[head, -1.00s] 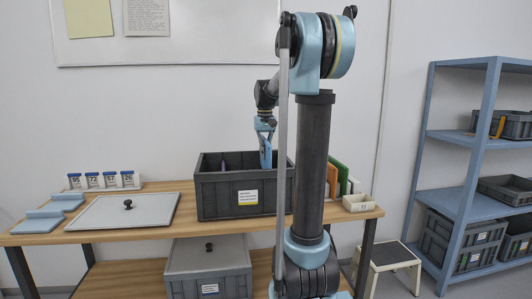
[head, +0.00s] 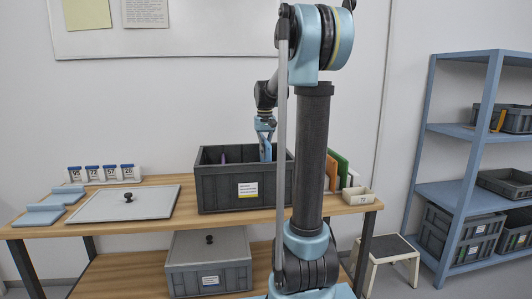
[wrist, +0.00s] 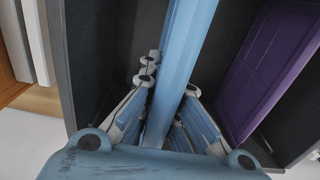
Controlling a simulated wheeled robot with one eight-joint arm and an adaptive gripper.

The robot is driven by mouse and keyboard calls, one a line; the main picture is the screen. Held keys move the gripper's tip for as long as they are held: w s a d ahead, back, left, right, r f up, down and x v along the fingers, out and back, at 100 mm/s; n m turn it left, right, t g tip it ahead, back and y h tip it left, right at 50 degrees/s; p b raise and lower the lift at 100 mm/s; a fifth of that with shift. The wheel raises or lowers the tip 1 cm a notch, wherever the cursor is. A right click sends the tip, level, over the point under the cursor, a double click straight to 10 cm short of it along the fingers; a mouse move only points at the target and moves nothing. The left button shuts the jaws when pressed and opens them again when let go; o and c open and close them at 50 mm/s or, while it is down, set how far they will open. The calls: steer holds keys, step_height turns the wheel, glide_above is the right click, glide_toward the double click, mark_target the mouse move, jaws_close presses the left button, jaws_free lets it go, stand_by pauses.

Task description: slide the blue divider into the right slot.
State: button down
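The grey crate (head: 218,190) stands on the wooden bench, its inside mostly hidden behind its front wall. My gripper (head: 265,128) is over the right part of the crate, pointing down. In the wrist view my gripper (wrist: 170,90) has its fingers on both sides of the blue divider (wrist: 186,45) and is shut on it. In the head view the blue divider (head: 265,151) is upright, its lower part hidden behind the crate's front wall. A purple divider (wrist: 272,65) stands in the crate, apart on the right of the wrist view. The slots are not visible.
A grey lid (head: 150,204) lies left of the crate.

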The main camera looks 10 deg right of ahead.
steer(key=shift+f, duration=0.1)
stand_by(0.3)
steer(key=shift+f, duration=4.35)
steer(key=c, duration=1.7)
jaws_free()
step_height(320, 180, up, 12)
steer(key=shift+f, duration=0.1)
